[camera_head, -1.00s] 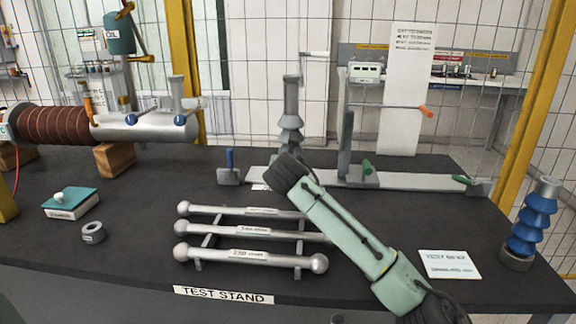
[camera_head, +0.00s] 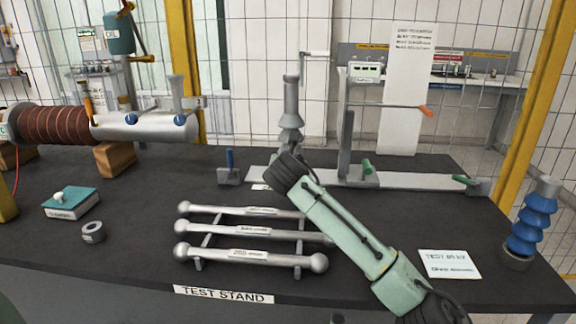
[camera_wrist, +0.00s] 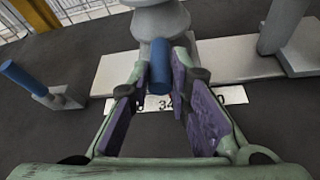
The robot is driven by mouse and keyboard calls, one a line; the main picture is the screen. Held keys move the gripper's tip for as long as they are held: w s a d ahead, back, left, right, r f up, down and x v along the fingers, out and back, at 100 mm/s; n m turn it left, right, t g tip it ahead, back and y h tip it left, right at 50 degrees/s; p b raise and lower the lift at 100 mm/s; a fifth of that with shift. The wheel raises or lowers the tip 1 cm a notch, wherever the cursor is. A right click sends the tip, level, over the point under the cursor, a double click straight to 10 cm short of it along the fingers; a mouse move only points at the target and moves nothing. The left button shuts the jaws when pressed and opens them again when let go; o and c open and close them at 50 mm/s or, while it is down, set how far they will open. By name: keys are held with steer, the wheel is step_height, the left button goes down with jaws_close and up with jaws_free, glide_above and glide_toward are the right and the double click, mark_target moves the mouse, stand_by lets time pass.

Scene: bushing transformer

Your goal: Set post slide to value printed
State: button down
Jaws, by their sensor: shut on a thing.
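A grey ribbed post (camera_head: 291,105) stands upright on a long pale rail (camera_head: 415,181) at the back of the dark table. In the wrist view, the post's foot (camera_wrist: 160,20) is at the top, and a blue handle (camera_wrist: 160,66) sticks out from it toward me. My gripper (camera_wrist: 160,85) has its purple-padded fingers on either side of this handle and is shut on it. A white scale label (camera_wrist: 235,95) lies below the fingers; a "34" shows, the rest is partly covered. In the head view, my gripper (camera_head: 287,168) hides the handle. A white card (camera_head: 449,264) starts with "TEST"; its value is too blurred to read.
A block with a blue lever (camera_head: 229,170) stands left of the rail. A column with a display (camera_head: 364,72) and an orange-tipped rod (camera_head: 425,110) rises right of the post. Silver bars (camera_head: 250,255) lie in front. A blue insulator (camera_head: 533,220) stands at right.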

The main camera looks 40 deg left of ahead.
steer(key=w+d, duration=0.1)
steer(key=w+d+p, duration=0.1)
steer(key=d, duration=0.1)
steer(key=w+d, duration=0.1)
steer(key=d, duration=0.1)
steer(key=shift+w+d, duration=0.1)
steer(key=shift+d, duration=0.05)
steer(key=c, duration=1.5)
jaws_free()
steer(key=v, duration=1.2)
